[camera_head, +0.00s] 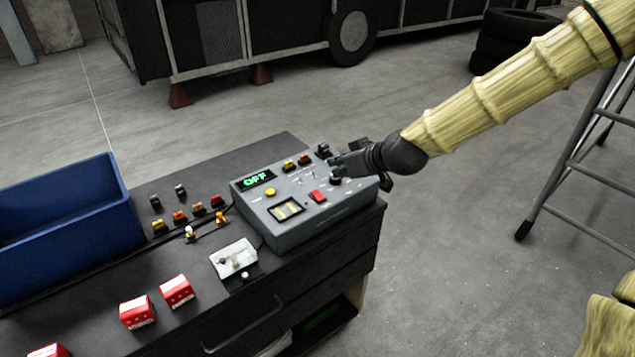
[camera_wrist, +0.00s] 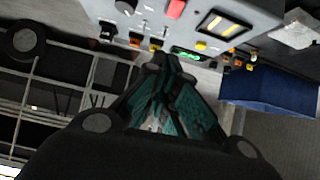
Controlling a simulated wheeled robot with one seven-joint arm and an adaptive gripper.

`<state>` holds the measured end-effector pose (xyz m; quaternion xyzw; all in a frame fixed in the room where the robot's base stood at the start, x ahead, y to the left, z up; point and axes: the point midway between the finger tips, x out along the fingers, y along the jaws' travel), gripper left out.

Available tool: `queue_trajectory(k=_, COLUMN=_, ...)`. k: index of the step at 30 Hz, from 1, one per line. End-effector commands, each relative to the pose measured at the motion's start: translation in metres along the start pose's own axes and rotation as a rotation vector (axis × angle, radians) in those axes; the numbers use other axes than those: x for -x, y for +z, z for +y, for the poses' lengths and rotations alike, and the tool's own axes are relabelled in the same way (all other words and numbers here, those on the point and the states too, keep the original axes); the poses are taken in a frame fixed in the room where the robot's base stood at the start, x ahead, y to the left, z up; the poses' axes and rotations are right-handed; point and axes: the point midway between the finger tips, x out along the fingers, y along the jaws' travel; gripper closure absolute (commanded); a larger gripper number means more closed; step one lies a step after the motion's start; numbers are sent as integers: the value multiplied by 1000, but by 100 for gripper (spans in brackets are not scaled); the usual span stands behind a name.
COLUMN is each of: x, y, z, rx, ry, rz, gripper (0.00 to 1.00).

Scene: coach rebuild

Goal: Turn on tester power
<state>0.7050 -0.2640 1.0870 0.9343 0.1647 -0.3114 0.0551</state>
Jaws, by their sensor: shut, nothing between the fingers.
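The tester (camera_head: 300,228) is a grey box with a sloped panel on the dark cabinet top. Its green display (camera_head: 257,180) reads OFF. A red switch (camera_head: 317,196), a yellow button (camera_head: 270,192), a lit gauge (camera_head: 286,209), small toggles (camera_head: 311,175) and a dark knob (camera_head: 336,181) are on the panel. My gripper (camera_head: 338,166) is shut and empty over the panel's right rear part, by the knob; contact cannot be told. In the wrist view my gripper (camera_wrist: 152,66) points toward the tester (camera_wrist: 262,14), whose red switch (camera_wrist: 176,9) and gauge (camera_wrist: 223,25) show near the top.
A blue bin (camera_head: 120,205) stands left on the cabinet (camera_head: 165,255). Small connectors (camera_head: 180,217), a white-topped box (camera_head: 233,258) and red boxes (camera_head: 176,291) lie beside the tester. A stepladder (camera_head: 575,165) stands right. A coach (camera_head: 270,35) and tires (camera_head: 500,40) are behind.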

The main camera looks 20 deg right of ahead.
Motion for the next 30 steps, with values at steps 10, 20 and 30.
queue_trajectory(k=10, x=-2, y=1, z=0, rx=-1, ry=0, rz=-2, gripper=100)
queue_trajectory(k=20, x=-23, y=1, z=0, rx=-2, ry=0, rz=-3, gripper=100)
queue_trajectory(k=30, x=-51, y=1, z=0, rx=-2, ry=-1, rz=-3, gripper=100)
